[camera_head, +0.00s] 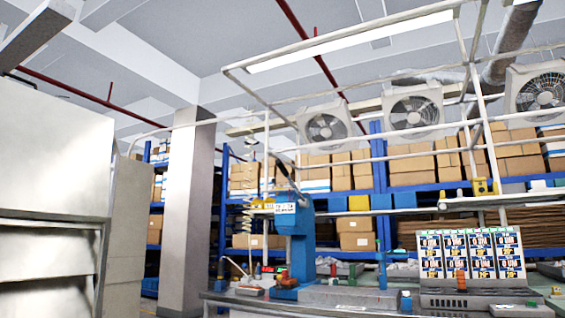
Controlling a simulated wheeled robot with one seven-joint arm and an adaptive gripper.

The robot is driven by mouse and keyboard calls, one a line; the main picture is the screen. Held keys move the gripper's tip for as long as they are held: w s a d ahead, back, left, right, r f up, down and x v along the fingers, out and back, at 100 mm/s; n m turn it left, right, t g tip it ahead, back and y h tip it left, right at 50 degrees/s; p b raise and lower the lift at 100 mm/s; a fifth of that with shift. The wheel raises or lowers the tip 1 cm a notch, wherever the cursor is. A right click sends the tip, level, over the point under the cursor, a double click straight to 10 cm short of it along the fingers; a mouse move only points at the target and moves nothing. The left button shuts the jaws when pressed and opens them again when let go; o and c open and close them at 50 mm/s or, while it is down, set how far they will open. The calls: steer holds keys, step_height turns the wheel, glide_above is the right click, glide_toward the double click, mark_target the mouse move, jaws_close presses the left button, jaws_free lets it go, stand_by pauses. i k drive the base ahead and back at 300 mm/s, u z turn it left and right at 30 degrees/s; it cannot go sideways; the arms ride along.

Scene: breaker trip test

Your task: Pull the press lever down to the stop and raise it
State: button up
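A blue arbor-type press (302,240) stands on the workbench (340,296), a little right of the picture's middle. A thin lever (291,184) with a dark end rises from the press head and tilts up to the left. The lever's end is clearly above the head. The lever is small in this view, so its exact joint to the press is hard to make out. My gripper and arm are not in view.
A panel with several blue-and-white displays (470,254) stands on the bench at right. Small tools and coloured parts lie around the press base. A large white cabinet (50,190) fills the left side. Shelves with boxes (410,165) and fans (412,110) are behind.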

mark_target(292, 183)
steer(key=u, duration=0.65)
steer(key=i, duration=1.3)
steer(key=z, duration=0.05)
